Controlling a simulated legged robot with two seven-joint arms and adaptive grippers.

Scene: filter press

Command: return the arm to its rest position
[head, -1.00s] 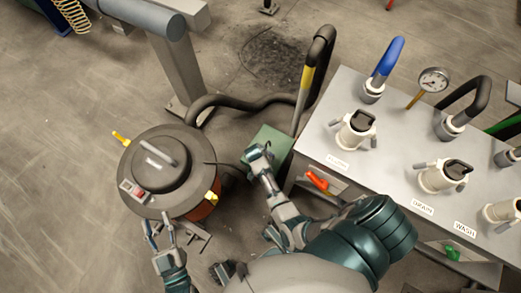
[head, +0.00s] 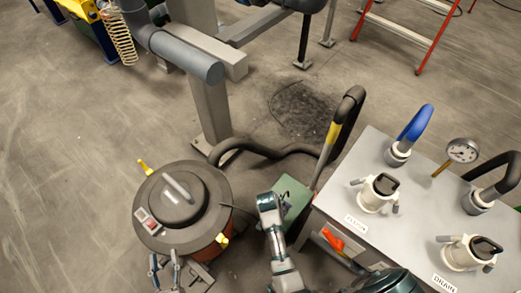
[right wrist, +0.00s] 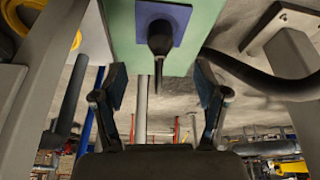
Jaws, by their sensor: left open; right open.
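My left gripper (head: 164,261) is at the bottom edge of the head view, just below the round drum, with its two fingers spread and nothing between them. My right arm comes up from the bottom of the head view beside the green plate (head: 291,204); its fingers are not clear there. In the right wrist view my right gripper (right wrist: 160,84) is open, its fingers apart. A black tapered piece (right wrist: 160,40) on a blue square of a green panel (right wrist: 122,22) shows between and beyond the fingers. I cannot tell whether they touch it.
The drum (head: 210,185) with a grey lid stands left of my right arm. A grey bench (head: 350,225) with valves, hoses and a gauge (head: 462,151) is at right. A black hose (head: 255,150) crosses behind. A grey post (head: 210,110) stands farther back. Floor at left is clear.

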